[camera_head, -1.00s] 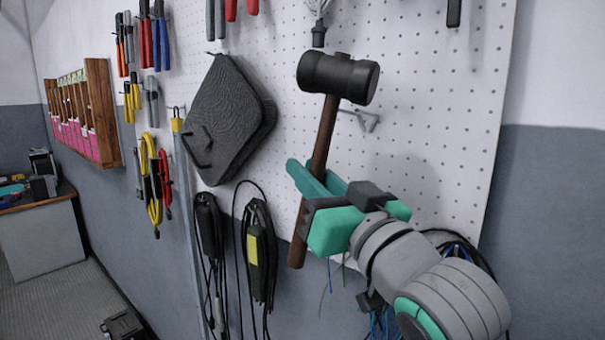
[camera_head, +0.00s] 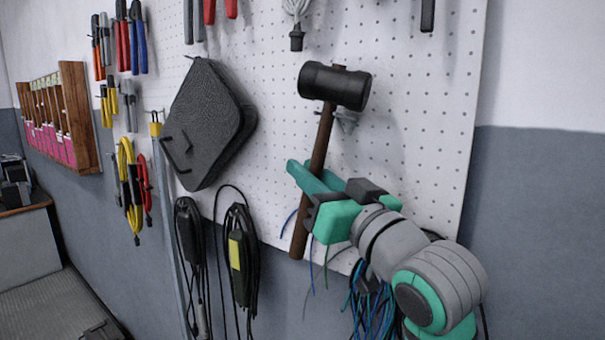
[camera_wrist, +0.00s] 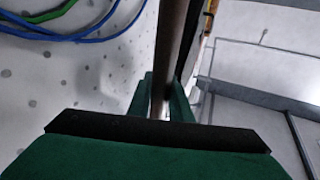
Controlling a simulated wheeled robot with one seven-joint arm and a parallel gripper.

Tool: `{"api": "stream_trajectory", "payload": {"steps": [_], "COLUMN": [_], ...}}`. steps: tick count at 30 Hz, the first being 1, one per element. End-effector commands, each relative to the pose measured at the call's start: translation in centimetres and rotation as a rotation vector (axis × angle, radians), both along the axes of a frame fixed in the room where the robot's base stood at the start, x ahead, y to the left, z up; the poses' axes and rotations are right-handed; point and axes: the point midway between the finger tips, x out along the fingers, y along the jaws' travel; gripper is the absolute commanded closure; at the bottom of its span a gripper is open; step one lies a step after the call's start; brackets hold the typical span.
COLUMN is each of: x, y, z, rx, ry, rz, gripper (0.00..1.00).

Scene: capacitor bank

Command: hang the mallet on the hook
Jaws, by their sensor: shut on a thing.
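The mallet has a black head (camera_head: 335,86) and a brown wooden handle (camera_head: 313,170). It is upright with a slight tilt, head up, in front of the white pegboard. My gripper (camera_head: 318,182) is shut on the handle below its middle; the wrist view also shows the handle (camera_wrist: 172,50) between the green fingers. A grey metal hook (camera_head: 347,121) on the pegboard shows just below and right of the head, partly hidden by it. I cannot tell whether the head touches the hook.
A dark grey bag (camera_head: 205,125) hangs left of the mallet. Coiled black cables (camera_head: 240,255) hang below it. Blue and green wires (camera_head: 372,305) hang under my arm. Pliers and other tools hang at left and along the top. The pegboard (camera_head: 420,130) right of the mallet is bare.

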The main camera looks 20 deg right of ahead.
Motion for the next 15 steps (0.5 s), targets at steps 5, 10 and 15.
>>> {"api": "stream_trajectory", "payload": {"steps": [5,10,15], "x": [0.6,1.1,1.4], "y": [-0.7,-1.2,-1.6], "z": [-0.1,-0.4,-0.7], "rx": [0.001,-0.001,0.001], "ry": [0.0,0.001,0.002], "rz": [0.0,0.002,0.003], "gripper": [1.0,1.0,1.0]}}
